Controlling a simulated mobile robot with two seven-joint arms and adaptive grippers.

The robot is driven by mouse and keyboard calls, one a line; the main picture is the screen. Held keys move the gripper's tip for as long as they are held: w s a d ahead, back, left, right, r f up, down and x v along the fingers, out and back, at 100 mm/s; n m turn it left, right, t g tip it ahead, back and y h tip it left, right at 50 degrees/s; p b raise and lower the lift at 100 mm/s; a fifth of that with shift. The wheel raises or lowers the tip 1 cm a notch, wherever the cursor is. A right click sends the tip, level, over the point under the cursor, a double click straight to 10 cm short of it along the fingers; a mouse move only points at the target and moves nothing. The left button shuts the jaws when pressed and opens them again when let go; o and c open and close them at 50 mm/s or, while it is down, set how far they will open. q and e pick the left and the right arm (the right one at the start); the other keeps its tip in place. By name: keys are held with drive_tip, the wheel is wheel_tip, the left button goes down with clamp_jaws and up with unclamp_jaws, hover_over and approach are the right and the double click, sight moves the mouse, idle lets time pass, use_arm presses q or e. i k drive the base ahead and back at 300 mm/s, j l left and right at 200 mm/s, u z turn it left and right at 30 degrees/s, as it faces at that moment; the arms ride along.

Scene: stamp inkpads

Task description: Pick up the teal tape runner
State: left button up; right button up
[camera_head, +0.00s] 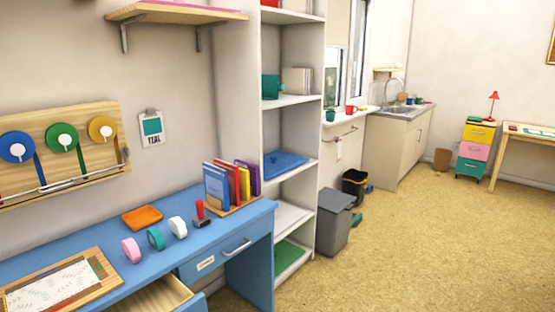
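The teal tape runner (156,239) is a small round roll standing on the blue desk (222,238). It stands between a pink roll (131,250) at its left and a white roll (178,227) at its right, with small gaps between them. A card (151,128) on the wall above shows a teal square and lettering that seems to read TEAL. Neither of my grippers is in view.
An orange tray (142,217) lies behind the rolls. A red stamp (200,213) and upright books (216,186) stand to the right. A framed board (59,287) lies at the left front. A desk drawer (160,298) is open. Carpet floor at right is clear.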

sight(155, 238)
drive_tip(key=u, duration=1.1)
